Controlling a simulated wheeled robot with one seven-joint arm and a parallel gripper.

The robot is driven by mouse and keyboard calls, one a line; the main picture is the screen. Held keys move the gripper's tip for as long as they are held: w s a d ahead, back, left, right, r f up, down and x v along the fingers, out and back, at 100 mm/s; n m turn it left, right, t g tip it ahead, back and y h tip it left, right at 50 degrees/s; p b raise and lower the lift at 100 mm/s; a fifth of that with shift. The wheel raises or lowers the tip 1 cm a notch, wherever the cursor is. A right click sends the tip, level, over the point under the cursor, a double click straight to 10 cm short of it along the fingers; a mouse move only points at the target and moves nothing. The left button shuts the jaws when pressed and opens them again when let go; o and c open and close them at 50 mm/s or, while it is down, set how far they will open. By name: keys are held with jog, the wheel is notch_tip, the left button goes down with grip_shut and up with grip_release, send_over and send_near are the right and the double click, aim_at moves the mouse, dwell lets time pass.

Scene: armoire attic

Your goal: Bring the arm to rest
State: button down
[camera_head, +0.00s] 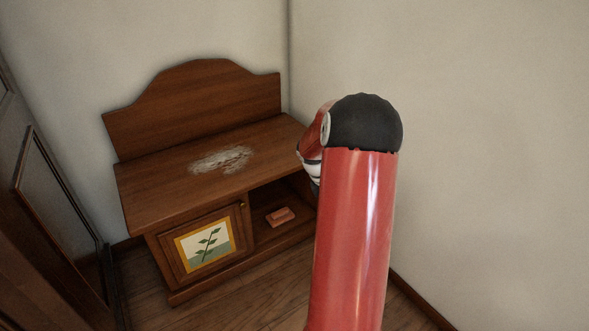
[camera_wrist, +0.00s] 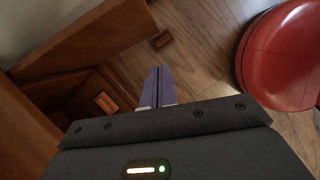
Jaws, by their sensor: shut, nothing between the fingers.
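My red arm with a black joint (camera_head: 365,122) rises in front of the wooden cabinet (camera_head: 140,190) in the head view, and hides my gripper there. In the wrist view the purple fingers of my gripper (camera_wrist: 157,80) are together and empty. They point past the cabinet's open compartment, over the wooden floor. A reddish block (camera_head: 280,216) lies inside the open right compartment; it also shows in the wrist view (camera_wrist: 106,102), left of my fingers and apart from them.
The cabinet top carries a pale dusty patch (camera_head: 221,160). Its left door (camera_head: 205,246) has a plant picture and is shut. A dark panelled wardrobe (camera_head: 40,190) stands at the left. In the wrist view, a wooden panel (camera_wrist: 85,42) and small brown piece (camera_wrist: 162,40) are beyond my fingers.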

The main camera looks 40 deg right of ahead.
jog(key=s+a+r+m+t, duration=0.1)
jog(key=a+r+m+t, duration=0.15)
jog(key=a+r, duration=0.6)
jog(key=s+a+r+m+t, duration=0.1)
jog(key=a+r+m, duration=0.4)
jog(key=a, duration=0.7)
jog(key=s+a+r+m+t+y, duration=0.2)
jog(key=s+a, duration=0.4)
jog(key=a, duration=0.1)
jog(key=s+a+r+m+t+y, duration=0.1)
jog(key=s+a+r+m+t, duration=0.1)
jog(key=s+a, duration=0.4)
jog(key=shift+s+a+r+y, duration=0.2)
jog(key=shift+a+r+y, duration=0.2)
jog(key=shift+a, duration=0.75)
jog(key=shift+m, duration=0.25)
